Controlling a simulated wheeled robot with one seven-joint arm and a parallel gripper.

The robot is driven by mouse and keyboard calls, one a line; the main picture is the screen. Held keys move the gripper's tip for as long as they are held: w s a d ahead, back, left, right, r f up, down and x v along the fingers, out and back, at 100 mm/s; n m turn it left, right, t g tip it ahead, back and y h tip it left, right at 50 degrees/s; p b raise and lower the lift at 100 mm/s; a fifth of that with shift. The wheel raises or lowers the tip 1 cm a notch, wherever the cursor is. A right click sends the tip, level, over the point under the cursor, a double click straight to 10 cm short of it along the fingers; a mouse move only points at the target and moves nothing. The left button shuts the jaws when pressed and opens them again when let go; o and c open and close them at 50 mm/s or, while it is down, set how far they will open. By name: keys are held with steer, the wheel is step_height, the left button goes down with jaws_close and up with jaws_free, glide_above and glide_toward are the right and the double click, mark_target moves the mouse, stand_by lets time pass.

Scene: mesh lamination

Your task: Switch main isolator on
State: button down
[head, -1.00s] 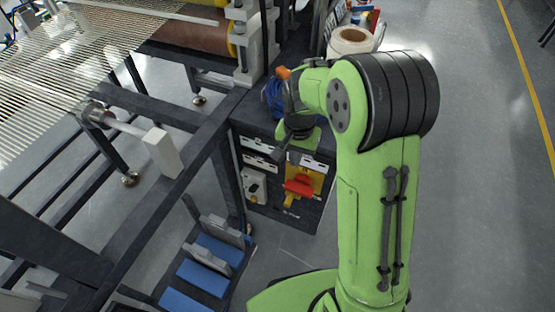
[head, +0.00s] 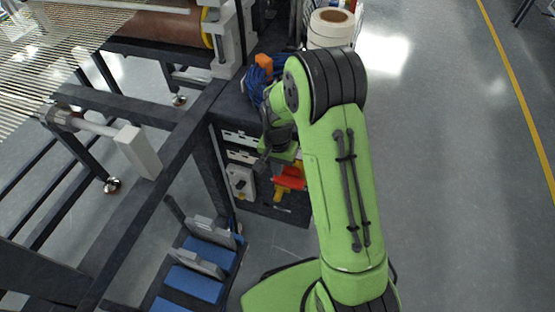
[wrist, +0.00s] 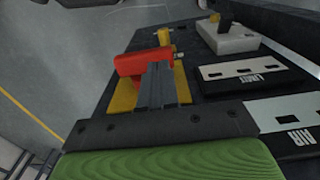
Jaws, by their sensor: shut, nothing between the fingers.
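The main isolator has a red handle (head: 288,182) on a yellow plate on the dark front panel of the cabinet. My arm covers part of it in the head view. In the wrist view the red handle (wrist: 132,66) lies across the yellow plate (wrist: 182,84), with a yellow part (wrist: 164,37) beyond it. My gripper (wrist: 158,68) is shut and empty, its fingers in front of the plate and overlapping the handle. I cannot tell whether they touch it. In the head view my gripper (head: 261,164) is close to the panel, just left of the handle.
A white switch box (head: 240,182) with a dark knob sits left of the isolator; white label plates (wrist: 240,76) lie nearby. A blue cable bundle (head: 258,80) and paper rolls (head: 331,28) are above. A machine frame stands left; open floor (head: 440,180) lies right.

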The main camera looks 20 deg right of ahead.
mark_target(277, 182)
step_height(277, 182, down, 5)
steer(key=shift+r+b, duration=0.15)
steer(key=shift+b, duration=0.55)
steer(key=shift+a, duration=0.1)
